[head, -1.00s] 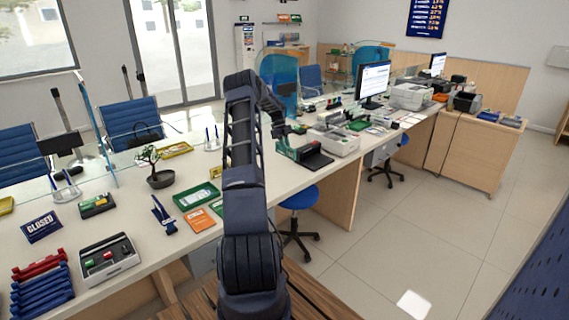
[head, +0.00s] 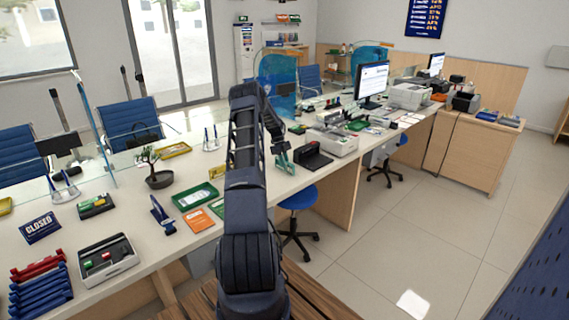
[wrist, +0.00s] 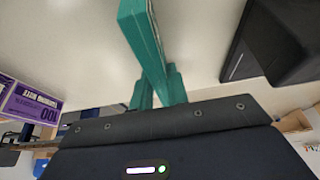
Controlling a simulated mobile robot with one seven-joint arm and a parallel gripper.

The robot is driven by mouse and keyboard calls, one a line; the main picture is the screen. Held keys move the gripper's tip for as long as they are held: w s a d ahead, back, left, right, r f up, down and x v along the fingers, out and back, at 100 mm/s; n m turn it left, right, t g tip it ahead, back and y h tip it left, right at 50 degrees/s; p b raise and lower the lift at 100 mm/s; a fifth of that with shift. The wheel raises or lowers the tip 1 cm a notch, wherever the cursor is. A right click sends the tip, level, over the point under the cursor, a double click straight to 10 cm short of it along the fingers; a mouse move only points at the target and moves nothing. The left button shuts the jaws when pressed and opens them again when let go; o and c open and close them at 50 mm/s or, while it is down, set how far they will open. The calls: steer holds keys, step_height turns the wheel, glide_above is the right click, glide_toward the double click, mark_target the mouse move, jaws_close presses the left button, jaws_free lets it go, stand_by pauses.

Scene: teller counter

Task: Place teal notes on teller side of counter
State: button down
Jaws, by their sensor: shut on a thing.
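My gripper (head: 283,158) is over the long pale counter (head: 128,190), just left of a black device, with its end pointing down. In the wrist view my gripper (wrist: 160,92) is shut on a long teal piece, seen nearly edge-on, which I take for the teal notes (wrist: 143,35). The fingers are a similar teal, so their boundary with the notes is hard to tell. The notes reach beyond the fingertips above the pale surface; whether they touch it cannot be told. The teller side, with blue stools (head: 300,197), is on the right of the counter.
The black device (head: 313,157) stands close right of my gripper, with a grey-white machine (head: 335,141) behind it. A green tray (head: 195,196), orange booklet (head: 198,220) and bonsai (head: 157,170) are to the left. A purple printed pack (wrist: 30,105) shows in the wrist view.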

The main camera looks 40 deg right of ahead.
steer(key=shift+f, duration=0.15)
steer(key=c, duration=1.4)
jaws_free()
steer(key=shift+o, duration=0.2)
